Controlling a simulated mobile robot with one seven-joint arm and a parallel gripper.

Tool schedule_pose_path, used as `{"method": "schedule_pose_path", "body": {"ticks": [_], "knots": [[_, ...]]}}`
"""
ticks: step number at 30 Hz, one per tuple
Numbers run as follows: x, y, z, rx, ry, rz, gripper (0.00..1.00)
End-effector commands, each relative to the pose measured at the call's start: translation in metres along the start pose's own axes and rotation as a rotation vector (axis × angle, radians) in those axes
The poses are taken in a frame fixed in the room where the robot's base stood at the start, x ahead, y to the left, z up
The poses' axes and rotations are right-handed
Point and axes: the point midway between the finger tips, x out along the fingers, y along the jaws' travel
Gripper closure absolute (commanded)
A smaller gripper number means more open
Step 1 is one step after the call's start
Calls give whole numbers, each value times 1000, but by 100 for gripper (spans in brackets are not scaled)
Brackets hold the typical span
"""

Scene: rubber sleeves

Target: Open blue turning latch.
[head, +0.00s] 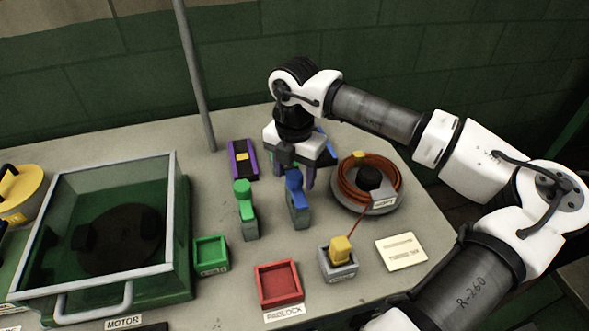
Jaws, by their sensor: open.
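The blue latch (296,190) is a blue handle on a grey-blue upright block standing on the table, right of a similar green latch (244,195). My gripper (298,175) points down from above, just behind the blue latch as seen from the head. Its jaws are open, with nothing seen between them. The fingertips are partly hidden behind the blue latch, so I cannot tell whether they touch it.
A purple block with a yellow piece (242,157) stands behind left. An orange cable coil (347,187) lies close on the right. Red (279,295) and green (211,264) trays and a yellow plug (340,249) stand in front. A glass-lidded green box (182,240) fills the left.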

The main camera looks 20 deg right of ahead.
Motion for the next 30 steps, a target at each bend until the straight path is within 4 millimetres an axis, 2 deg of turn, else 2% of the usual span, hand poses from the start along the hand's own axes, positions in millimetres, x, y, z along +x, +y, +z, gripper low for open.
{"method": "schedule_pose_path", "body": {"ticks": [3, 13, 23, 30], "knots": [[0, 0, 0, 0, 0, 0, 47], [0, 0, 0, 0, 0, 0, 89], [2, 0, 0, -49, -1, 0, 89], [5, 0, 0, -199, -2, 0, 89]]}}
